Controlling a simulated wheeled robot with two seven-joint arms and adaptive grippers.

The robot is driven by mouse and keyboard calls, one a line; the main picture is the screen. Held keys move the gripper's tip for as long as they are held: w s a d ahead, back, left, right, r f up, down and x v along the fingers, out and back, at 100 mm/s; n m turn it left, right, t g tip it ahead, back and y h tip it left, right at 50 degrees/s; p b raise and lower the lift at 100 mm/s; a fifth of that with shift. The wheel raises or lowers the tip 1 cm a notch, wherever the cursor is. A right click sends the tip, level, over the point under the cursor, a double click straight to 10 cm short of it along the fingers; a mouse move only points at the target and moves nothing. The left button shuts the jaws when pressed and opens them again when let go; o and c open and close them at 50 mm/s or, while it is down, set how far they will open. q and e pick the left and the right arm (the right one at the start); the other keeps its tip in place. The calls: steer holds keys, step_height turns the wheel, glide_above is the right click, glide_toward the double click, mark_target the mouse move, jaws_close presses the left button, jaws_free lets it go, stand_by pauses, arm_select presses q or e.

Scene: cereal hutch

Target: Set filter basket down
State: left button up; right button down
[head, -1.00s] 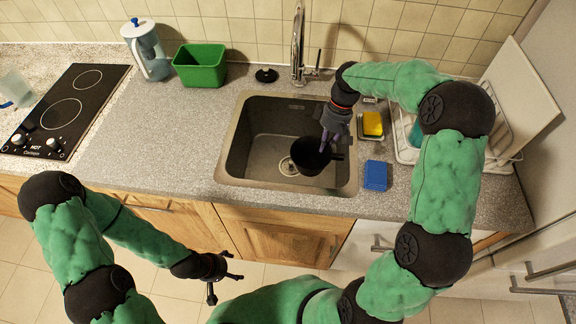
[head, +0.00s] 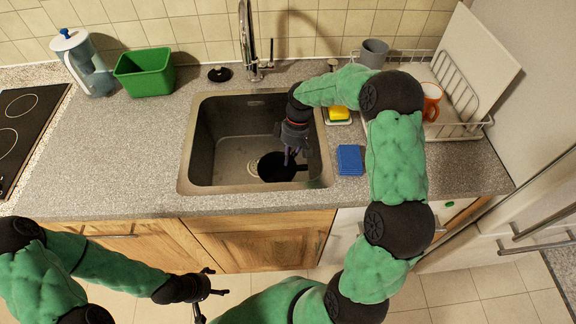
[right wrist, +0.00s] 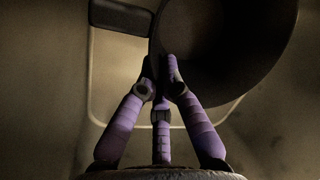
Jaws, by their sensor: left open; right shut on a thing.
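The black round filter basket (head: 274,168) is inside the sink (head: 222,178), to the right of its drain, low in the bowl. Whether its underside touches the sink floor cannot be told. My right gripper (head: 289,160) reaches down into the sink and is shut on the basket's rim. In the right wrist view the purple fingers (right wrist: 160,68) close on the near wall of the dark basket (right wrist: 232,50). My left gripper (head: 207,291) is open and empty, in front of the counter and above the floor.
A tap (head: 247,45) stands behind the sink. A blue sponge (head: 349,159) and a yellow sponge (head: 339,113) lie to its right, near a dish rack (head: 462,130) with an orange mug (head: 431,98). A green tub (head: 145,75) and jug (head: 82,62) stand left. The counter left of the sink is clear.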

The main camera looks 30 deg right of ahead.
step_height(320, 180, down, 4)
steer(key=shift+r+b, duration=0.1)
steer(key=shift+b, duration=0.5)
steer(key=c, duration=1.4)
jaws_free()
steer(key=p+v, duration=0.4)
steer(key=v, duration=0.8)
steer(key=shift+p, duration=0.4)
